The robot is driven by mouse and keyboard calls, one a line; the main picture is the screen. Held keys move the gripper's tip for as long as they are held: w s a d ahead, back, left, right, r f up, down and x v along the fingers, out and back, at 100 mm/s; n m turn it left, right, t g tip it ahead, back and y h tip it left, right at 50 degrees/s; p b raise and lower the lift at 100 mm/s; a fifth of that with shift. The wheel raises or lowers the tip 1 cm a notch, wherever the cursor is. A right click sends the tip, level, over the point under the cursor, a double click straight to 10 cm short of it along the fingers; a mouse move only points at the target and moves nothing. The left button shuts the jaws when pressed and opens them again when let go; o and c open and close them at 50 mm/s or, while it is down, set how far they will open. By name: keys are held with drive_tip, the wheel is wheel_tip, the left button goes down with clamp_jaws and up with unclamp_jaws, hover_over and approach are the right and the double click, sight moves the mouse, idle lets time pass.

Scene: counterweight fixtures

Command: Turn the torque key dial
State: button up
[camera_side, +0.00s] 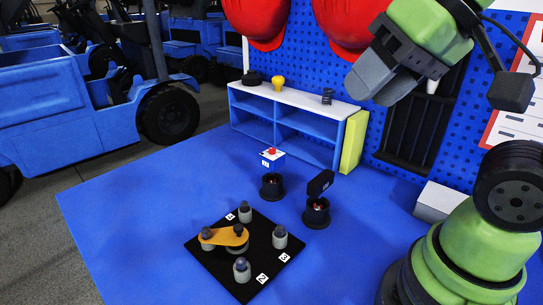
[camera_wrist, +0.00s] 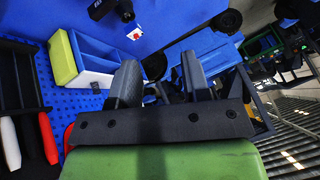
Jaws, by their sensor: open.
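A black square plate (camera_side: 205,243) lies on the blue table with an orange arm (camera_side: 224,236) on it, bearing dark knobs. Several grey posts with dark tops stand around the arm, beside number labels. Behind it, a black round holder (camera_side: 316,216) has a black key-shaped block (camera_side: 320,184) above it. I cannot tell which of these is the torque key dial. My gripper (camera_side: 366,84) is open and empty, high above the table at the upper right. Its two fingers also show spread apart in the wrist view (camera_wrist: 160,76).
A blue shelf (camera_side: 285,125) and a yellow block (camera_side: 354,142) stand behind. Red helmets hang above. The table's left front is clear.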

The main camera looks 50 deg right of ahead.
drive_tip(key=w+d+r+n+g, duration=0.1)
drive_tip(key=w+d+r+g, duration=0.1)
drive_tip(key=w, duration=0.7)
drive_tip(key=n+g+h, duration=0.2)
drive_tip(key=n+g, duration=0.1)
drive_tip(key=g, duration=0.2)
hover_over(272, 149)
wheel_tip(272, 149, down, 13)
wheel_tip(272, 149, down, 10)
drive_tip(key=shift+r, duration=0.25)
clamp_jaws()
